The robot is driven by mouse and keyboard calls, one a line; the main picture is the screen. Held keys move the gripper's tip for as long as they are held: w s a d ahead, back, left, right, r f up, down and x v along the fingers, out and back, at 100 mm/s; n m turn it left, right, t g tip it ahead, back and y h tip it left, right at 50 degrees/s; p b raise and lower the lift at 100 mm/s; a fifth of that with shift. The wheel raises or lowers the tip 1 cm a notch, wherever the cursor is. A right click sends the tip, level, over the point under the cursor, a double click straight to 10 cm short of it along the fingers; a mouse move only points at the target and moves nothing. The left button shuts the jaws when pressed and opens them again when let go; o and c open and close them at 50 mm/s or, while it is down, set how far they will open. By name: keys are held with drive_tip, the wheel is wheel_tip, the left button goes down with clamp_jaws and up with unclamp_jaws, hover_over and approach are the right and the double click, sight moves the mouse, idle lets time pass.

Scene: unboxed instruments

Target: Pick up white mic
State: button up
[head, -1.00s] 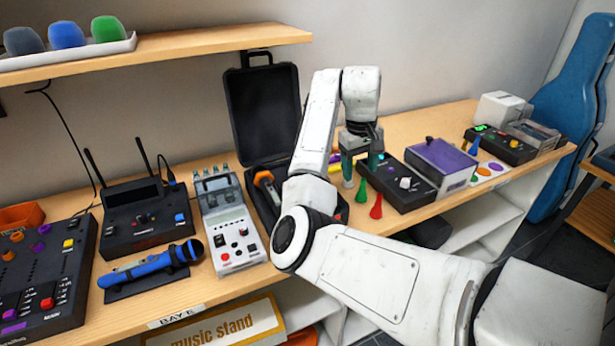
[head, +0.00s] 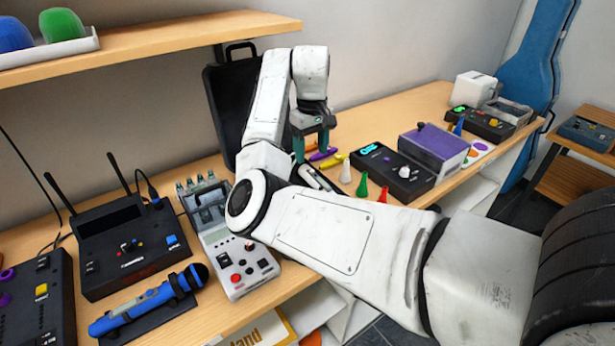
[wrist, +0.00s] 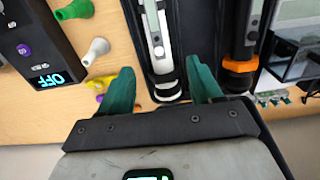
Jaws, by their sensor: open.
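The white mic (wrist: 155,35) lies in an open black case, its pale body pointing up the wrist view and its dark-banded end between my fingers in the picture. In the head view part of the white mic (head: 316,178) shows just below my gripper (head: 311,147), with the rest hidden behind my arm. My gripper (wrist: 160,72) is open, with green fingers either side of the mic's near end. I cannot tell the height between them. A dark mic with an orange ring (wrist: 240,62) lies beside it in the case (wrist: 200,30).
Close by are a white cone (head: 346,172), a green cone (head: 362,185), a red cone (head: 383,194) and yellow and purple pieces. A black box (head: 395,173) stands right of them. The case's raised lid (head: 222,110) stands behind my arm. A blue mic (head: 140,304) lies at the left.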

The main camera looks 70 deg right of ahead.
sight(310, 170)
drive_tip(key=shift+w+d+f+p, duration=0.1)
drive_tip(key=shift+f+p, duration=0.2)
drive_tip(key=shift+f, duration=1.3)
drive_tip(key=shift+w+d+f+p, duration=0.1)
drive_tip(key=shift+f+p, duration=0.2)
drive_tip(key=shift+f, duration=1.3)
drive_tip(key=shift+c, duration=0.5)
clamp_jaws()
